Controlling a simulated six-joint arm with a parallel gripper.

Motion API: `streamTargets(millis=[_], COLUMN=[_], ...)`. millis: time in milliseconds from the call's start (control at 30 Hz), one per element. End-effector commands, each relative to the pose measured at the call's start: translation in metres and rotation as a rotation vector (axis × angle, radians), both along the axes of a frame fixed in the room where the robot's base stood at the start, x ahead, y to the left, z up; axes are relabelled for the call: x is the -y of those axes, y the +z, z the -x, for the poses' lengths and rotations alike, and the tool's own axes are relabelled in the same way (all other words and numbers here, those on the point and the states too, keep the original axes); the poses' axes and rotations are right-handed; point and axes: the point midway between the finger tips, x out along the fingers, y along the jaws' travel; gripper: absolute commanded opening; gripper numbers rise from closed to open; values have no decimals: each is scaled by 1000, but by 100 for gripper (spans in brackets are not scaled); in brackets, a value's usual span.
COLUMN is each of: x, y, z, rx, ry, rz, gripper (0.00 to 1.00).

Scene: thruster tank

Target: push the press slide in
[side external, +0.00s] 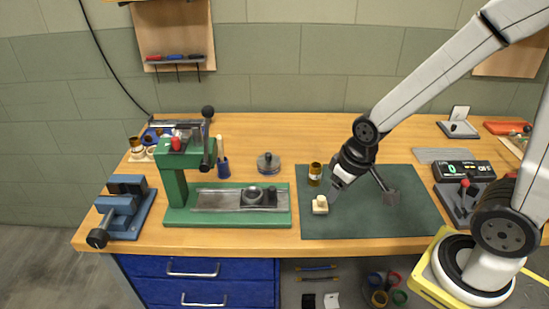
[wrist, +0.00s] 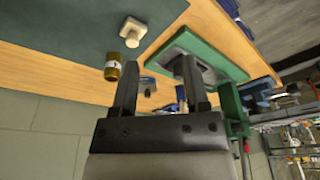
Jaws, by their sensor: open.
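The green press (side external: 175,183) stands on the left half of the bench, with its ram over the left part of its base. The grey press slide (side external: 225,200) lies along the base, with a round dark holder (side external: 252,192) on it, to the right of the ram. In the wrist view the slide (wrist: 207,70) is partly hidden behind a finger. My gripper (side external: 337,184) is open and empty above the dark mat, to the right of the press and apart from it. Its two fingers (wrist: 159,78) show in the wrist view.
A cream block (side external: 320,205) and a brown jar with a white label (side external: 315,173) stand on the dark mat (side external: 370,222), close to my gripper. A blue vise (side external: 122,208) is left of the press. A round grey weight (side external: 268,163) stands behind the slide.

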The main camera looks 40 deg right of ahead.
Motion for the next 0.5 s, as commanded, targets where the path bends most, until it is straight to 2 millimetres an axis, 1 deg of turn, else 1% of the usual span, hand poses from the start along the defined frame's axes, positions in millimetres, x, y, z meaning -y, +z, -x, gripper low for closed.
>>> streamTargets(millis=[33, 67, 267, 367, 500], x=[0, 0, 0, -1, -4], y=[0, 0, 1, 1, 1], z=[0, 0, -7, -17, -41], rx=[0, 0, -6, -18, -45], ry=[0, 0, 23, 60, 150], rz=[0, 0, 4, 12, 30], gripper=[59, 67, 67, 67, 67])
